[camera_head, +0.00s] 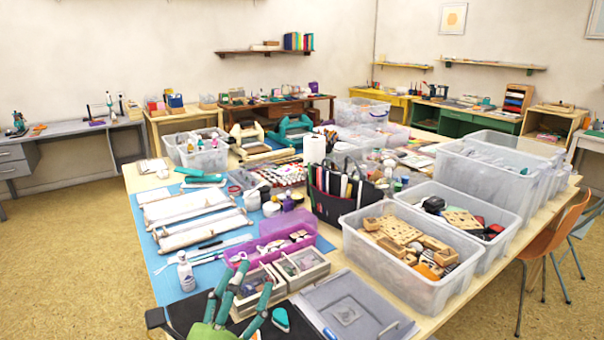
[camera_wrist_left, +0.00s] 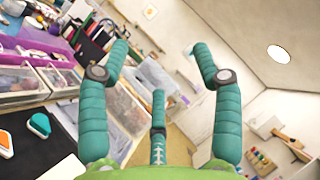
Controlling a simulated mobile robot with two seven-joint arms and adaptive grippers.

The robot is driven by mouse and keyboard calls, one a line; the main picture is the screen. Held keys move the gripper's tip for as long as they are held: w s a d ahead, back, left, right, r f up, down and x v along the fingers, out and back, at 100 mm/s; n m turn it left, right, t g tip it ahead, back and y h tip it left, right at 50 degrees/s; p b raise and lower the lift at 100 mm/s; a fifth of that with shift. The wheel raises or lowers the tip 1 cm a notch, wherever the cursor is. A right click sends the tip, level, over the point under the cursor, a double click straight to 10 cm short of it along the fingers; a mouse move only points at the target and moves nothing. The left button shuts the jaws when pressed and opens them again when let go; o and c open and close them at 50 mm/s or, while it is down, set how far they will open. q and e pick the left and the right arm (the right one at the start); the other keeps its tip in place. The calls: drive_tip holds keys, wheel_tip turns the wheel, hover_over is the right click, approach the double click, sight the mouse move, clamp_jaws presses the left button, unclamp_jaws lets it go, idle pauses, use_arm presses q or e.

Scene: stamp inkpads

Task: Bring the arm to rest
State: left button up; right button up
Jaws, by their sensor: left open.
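My left gripper (camera_head: 245,283) is at the bottom of the head view, above the near edge of the table. Its teal fingers are spread and nothing is between them. It also shows in the left wrist view (camera_wrist_left: 160,60), with its fingers apart and pointing past the table toward the wall. A teal stamp pad (camera_head: 281,319) lies on a black mat (camera_head: 249,327) beside the gripper, apart from it. In the left wrist view the teal pad (camera_wrist_left: 39,125) lies near an orange-and-white pad (camera_wrist_left: 5,144). My right gripper does not show.
Close to the gripper are a wooden divided box (camera_head: 302,267), a purple box (camera_head: 272,240), a white bottle (camera_head: 186,272) and a grey clear-covered case (camera_head: 352,306). Clear bins (camera_head: 405,285) fill the right of the table. An orange chair (camera_head: 560,232) stands at the right.

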use_arm(q)
drive_tip(key=s+a+f+n+g+y, duration=0.2)
drive_tip(key=a+f+n+g+y, duration=0.1)
drive_tip(key=f+n, duration=0.3)
drive_tip(key=s+a+f+n+g+y, duration=0.25)
drive_tip(key=a+f+n, duration=0.2)
drive_tip(key=f, duration=0.45)
drive_tip(key=s+a+f+n+g+y, duration=0.2)
drive_tip(key=a+f+n+g+y, duration=0.15)
drive_tip(key=f+n, duration=0.3)
drive_tip(key=s+f+n+g+h, duration=0.1)
drive_tip(key=s+f+n+g, duration=0.1)
drive_tip(key=s+f+g, duration=0.45)
drive_tip(key=s+f+n+g+h, duration=0.1)
drive_tip(key=s+f+n+g, duration=0.2)
drive_tip(key=s, duration=0.6)
wheel_tip(320, 180, down, 23)
drive_tip(key=s, duration=0.2)
drive_tip(key=s+a+f+g, duration=0.2)
drive_tip(key=s+f, duration=1.3)
drive_tip(key=s, duration=0.1)
drive_tip(key=shift+s, duration=0.25)
